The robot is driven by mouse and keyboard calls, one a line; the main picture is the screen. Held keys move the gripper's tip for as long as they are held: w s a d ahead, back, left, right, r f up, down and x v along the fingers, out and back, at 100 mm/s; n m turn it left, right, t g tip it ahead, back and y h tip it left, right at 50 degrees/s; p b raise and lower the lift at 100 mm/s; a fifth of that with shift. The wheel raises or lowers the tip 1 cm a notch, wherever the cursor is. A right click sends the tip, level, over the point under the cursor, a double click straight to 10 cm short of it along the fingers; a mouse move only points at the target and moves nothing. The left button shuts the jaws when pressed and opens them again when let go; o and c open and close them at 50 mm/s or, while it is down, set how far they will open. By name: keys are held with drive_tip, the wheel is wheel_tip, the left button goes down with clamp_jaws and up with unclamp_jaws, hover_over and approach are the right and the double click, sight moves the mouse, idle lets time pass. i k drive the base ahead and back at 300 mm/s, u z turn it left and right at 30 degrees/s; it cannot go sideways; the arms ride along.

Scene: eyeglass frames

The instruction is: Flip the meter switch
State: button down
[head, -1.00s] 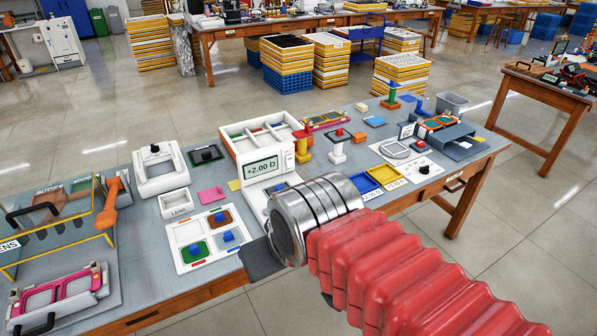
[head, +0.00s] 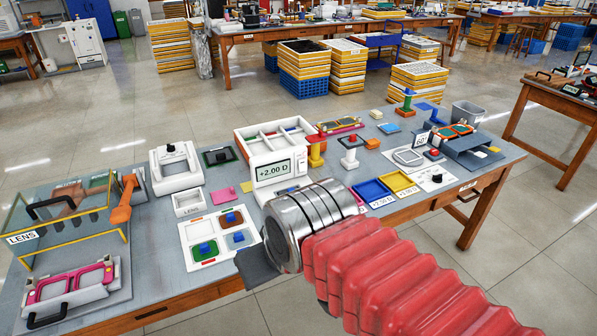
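The meter (head: 279,172) is a white box near the middle of the bench, with a display reading +2.00 D facing the front. A narrow panel with small dark marks lies right of the display; I cannot make out the switch or its position. My gripper (head: 257,266) shows only as a dark grey plate beyond my metal wrist, low in the picture and in front of the meter. Its fingers are mostly hidden by the wrist, so its opening does not show. My wrist covers the bench just in front of the meter.
A white tray (head: 187,236) with coloured pieces lies left of my gripper. Blue and yellow trays (head: 370,192) lie right of the meter. A white plate with a black knob (head: 420,182) is farther right. A glass-sided lens box (head: 22,240) and pink frames (head: 75,282) stand left.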

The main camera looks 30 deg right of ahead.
sight(301, 163)
drive_tip(key=u, duration=0.05)
drive_tip(key=i, duration=1)
